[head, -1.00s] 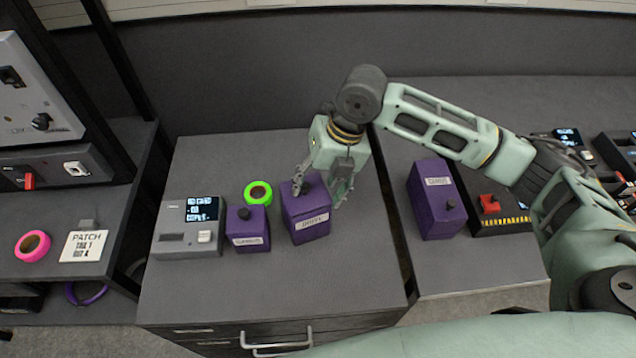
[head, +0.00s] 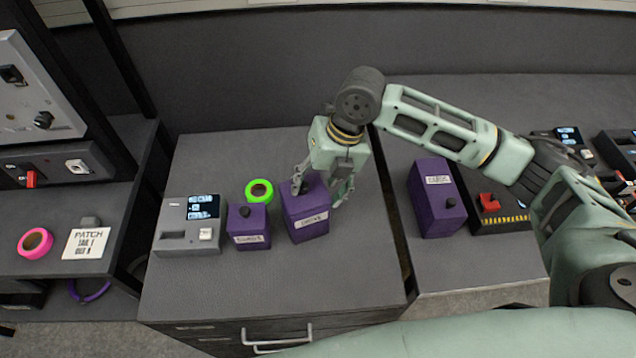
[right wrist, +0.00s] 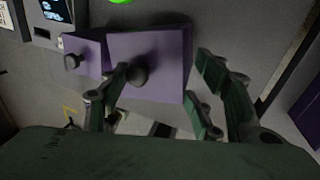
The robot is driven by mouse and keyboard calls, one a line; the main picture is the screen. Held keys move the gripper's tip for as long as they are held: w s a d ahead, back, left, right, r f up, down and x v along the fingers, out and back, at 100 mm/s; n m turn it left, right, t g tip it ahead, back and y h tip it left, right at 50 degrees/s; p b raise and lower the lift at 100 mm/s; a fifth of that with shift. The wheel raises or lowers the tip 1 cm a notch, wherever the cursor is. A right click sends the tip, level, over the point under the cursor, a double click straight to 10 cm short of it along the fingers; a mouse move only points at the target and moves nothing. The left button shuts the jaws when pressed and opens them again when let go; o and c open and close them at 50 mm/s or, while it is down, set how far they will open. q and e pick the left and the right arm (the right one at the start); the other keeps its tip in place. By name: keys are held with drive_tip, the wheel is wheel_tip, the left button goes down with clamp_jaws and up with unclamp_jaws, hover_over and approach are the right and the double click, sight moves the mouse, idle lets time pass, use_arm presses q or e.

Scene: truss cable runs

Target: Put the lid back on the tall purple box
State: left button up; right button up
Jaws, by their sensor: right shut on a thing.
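A tall purple box (head: 308,222) with a pale label stands on the grey cabinet top. Its purple lid (right wrist: 162,48) with a dark round knob sits on top, apparently flush; whether it is fully seated I cannot tell. My right gripper (head: 321,189) is down at this box. One finger is against the knob and the other is beyond the box's right edge. It is shut on the lid, though the fingers stand well apart in the right wrist view (right wrist: 165,95). My left gripper is not in view.
A shorter purple box (head: 248,230) stands close on the left, with a green tape roll (head: 259,191) behind and a grey display unit (head: 189,228) further left. Another purple box (head: 436,200) stands across the gap on the right. The cabinet front is clear.

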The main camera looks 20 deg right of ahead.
drive_tip(key=shift+s+a+f+p, duration=0.3)
drive_tip(key=shift+a+f+p, duration=0.1)
drive_tip(key=shift+p, duration=0.25)
idle(0.8)
drive_tip(key=shift+o, duration=0.3)
drive_tip(key=o, duration=1.2)
drive_tip(key=shift+w, duration=0.3)
drive_tip(key=shift+o, duration=0.2)
drive_tip(key=shift+r, duration=0.1)
drive_tip(key=shift+o, duration=0.2)
drive_tip(key=o, duration=0.4)
drive_tip(key=shift+d+r, duration=0.1)
drive_tip(key=shift+r, duration=0.05)
